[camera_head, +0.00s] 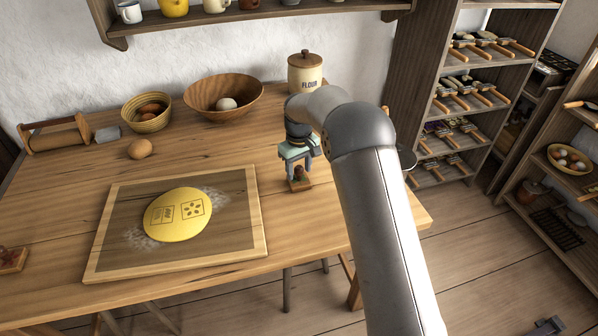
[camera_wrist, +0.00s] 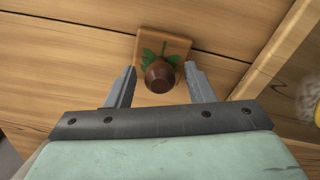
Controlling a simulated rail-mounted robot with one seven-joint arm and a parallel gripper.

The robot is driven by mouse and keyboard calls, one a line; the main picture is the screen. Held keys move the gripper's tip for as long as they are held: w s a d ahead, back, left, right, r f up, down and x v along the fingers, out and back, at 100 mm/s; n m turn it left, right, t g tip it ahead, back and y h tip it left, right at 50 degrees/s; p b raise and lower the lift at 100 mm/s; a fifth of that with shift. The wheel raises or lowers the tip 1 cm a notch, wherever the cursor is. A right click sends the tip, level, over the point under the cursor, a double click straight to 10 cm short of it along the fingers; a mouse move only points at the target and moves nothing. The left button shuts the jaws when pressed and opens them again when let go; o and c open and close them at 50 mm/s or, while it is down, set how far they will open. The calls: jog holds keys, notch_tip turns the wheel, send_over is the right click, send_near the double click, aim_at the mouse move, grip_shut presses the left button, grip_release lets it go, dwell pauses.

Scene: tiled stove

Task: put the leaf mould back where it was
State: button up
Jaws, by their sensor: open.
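The leaf mould (camera_head: 300,185) is a small square wooden block with a dark round knob, lying on the table right of the pastry board. In the wrist view the leaf mould (camera_wrist: 178,47) shows green leaf marks around its knob. My gripper (camera_head: 299,164) is over it, pointing down. In the wrist view my gripper (camera_wrist: 159,72) is open, with one finger on each side of the knob and a visible gap on both sides. The flat yellow dough (camera_head: 176,229) lies on the board and bears several stamped prints, one with leaf shapes.
The framed pastry board (camera_head: 255,226) lies close to the left of the mould. Another wooden mould (camera_head: 12,261) is at the table's left edge. A flour jar (camera_head: 304,72), wooden bowl (camera_head: 222,95) and small basket (camera_head: 146,113) stand at the back. Shelves hold several wooden-handled tools.

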aim_at(299, 167)
notch_tip(299, 167, up, 11)
jog(key=shift+f, duration=0.15)
dwell(0.5)
jog(key=s+d+r+m, duration=0.2)
jog(key=s+d+r, duration=0.25)
jog(key=s, duration=0.35)
jog(key=s+d+r+m, duration=0.1)
jog(key=s+d+r, duration=0.2)
jog(key=s+d, duration=0.35)
jog(key=s+d+f+m+p, duration=0.1)
jog(key=s+d+f+m, duration=0.1)
jog(key=s, duration=0.9)
jog(key=s+d+f+m, duration=0.1)
jog(key=s+d, duration=0.3)
jog(key=s, duration=0.8)
jog(key=shift+s+d+f+m+p, duration=0.25)
jog(key=shift+f+m+p, duration=0.15)
